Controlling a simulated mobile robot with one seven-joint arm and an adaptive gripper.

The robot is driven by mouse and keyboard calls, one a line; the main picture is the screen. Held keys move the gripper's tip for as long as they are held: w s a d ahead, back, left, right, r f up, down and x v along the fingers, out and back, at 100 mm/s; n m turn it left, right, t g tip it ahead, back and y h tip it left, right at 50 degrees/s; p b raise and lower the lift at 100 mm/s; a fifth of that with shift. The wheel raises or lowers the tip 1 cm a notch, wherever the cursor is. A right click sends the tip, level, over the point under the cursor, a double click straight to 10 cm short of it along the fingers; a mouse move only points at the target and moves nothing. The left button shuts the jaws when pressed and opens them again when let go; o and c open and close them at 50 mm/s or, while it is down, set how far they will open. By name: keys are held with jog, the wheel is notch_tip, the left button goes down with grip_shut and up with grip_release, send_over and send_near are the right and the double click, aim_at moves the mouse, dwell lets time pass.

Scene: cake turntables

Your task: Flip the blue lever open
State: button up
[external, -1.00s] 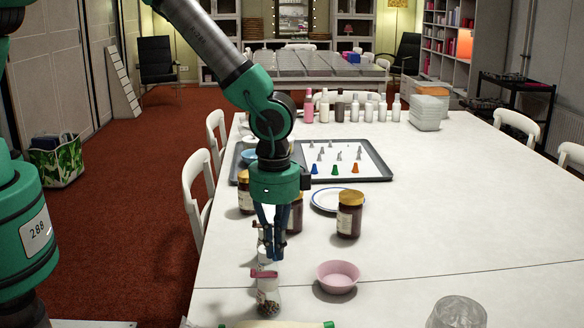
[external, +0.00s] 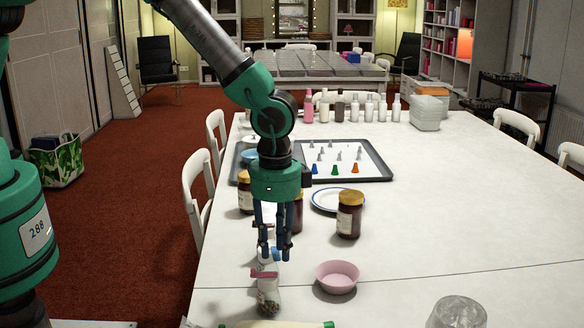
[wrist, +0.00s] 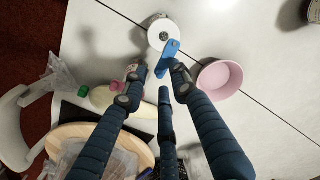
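The blue lever (wrist: 168,58) shows in the wrist view, projecting from a white round thing (wrist: 160,35) that looks like a lid or jar top. A glass jar (external: 268,299) with a pink-red lever (external: 264,273) stands nearest in front of the gripper.
A pink bowl (external: 337,277) stands just right of the gripper. Dark jars with yellow lids (external: 349,214) stand behind it. A pale bottle with a green cap (wrist: 82,90) lies at the near edge. The right side of the white table (external: 450,220) is mostly clear.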

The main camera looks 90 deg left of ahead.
notch_tip(320, 180, up, 12)
jog(key=shift+f, duration=0.2)
dwell(0.4)
dwell(0.4)
notch_tip(320, 180, up, 15)
jog(key=t, duration=0.1)
send_over(277, 254)
jog(key=s+a, duration=0.4)
jog(key=s, duration=0.4)
jog(key=s+a+r+n+t, duration=0.2)
jog(key=s+a+r, duration=0.2)
jog(key=s+r, duration=0.7)
jog(key=s+a+r+t, duration=0.1)
jog(key=s+a+r, duration=0.1)
jog(key=s, duration=1)
jog(key=s+a+r+n+t, duration=0.1)
jog(key=s+a+r, duration=0.1)
jog(key=s, duration=1.1)
jog(key=shift+s+a+t, duration=0.15)
jog(key=shift+a+t, duration=0.15)
